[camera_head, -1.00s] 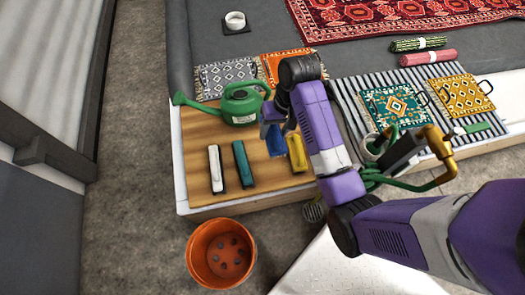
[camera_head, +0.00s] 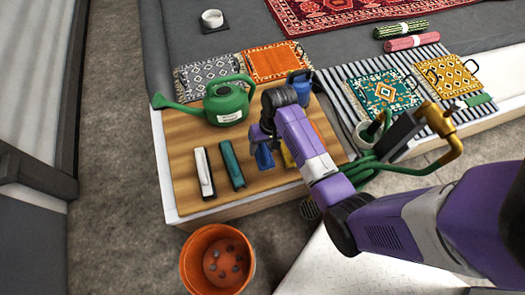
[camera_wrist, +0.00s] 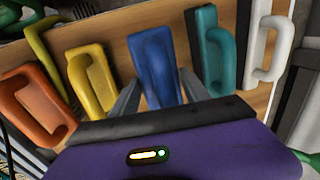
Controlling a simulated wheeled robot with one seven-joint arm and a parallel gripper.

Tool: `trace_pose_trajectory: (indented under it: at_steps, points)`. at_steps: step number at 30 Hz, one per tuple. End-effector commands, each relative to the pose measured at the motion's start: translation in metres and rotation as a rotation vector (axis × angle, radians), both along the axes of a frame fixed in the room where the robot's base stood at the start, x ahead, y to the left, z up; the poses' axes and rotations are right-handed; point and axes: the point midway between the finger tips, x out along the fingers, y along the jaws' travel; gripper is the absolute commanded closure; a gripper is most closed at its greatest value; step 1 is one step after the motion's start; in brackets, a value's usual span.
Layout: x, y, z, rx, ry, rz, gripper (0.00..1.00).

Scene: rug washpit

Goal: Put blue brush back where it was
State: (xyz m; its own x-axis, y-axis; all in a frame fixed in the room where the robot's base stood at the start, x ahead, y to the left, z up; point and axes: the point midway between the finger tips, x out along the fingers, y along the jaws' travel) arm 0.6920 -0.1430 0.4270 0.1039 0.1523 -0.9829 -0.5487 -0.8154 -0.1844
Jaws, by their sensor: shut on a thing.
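The blue brush (camera_head: 264,157) is in my gripper (camera_head: 268,142), at the gap between the teal brush (camera_head: 232,164) and the yellow brush (camera_head: 288,156) on the wooden board (camera_head: 190,170). In the wrist view the blue brush (camera_wrist: 155,62) stands between the two fingers of my gripper (camera_wrist: 157,92), which are shut on it. The teal brush (camera_wrist: 213,58) and yellow brush (camera_wrist: 92,78) are on either side. Whether the blue brush touches the board cannot be told. My arm hides part of the board.
A white brush (camera_head: 204,172) and an orange brush (camera_wrist: 33,107) are at the row's ends. A green watering can (camera_head: 228,103) and a blue jug (camera_head: 300,86) stand behind. An orange bucket (camera_head: 216,262) is on the floor in front. Folded rugs (camera_head: 277,62) lie farther back.

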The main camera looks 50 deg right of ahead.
Motion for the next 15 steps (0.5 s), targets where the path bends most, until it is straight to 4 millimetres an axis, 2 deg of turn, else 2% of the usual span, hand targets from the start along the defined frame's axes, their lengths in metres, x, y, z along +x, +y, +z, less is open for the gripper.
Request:
trace_pose_trajectory:
  at_steps: [4,9,15]
  points:
    - [0.000,0.000,-0.013,0.001,0.002,0.000,0.84]
    - [0.000,0.000,-0.039,0.001,0.001,-0.001,0.84]
    - [0.000,0.000,-0.042,0.000,0.000,0.000,0.84]
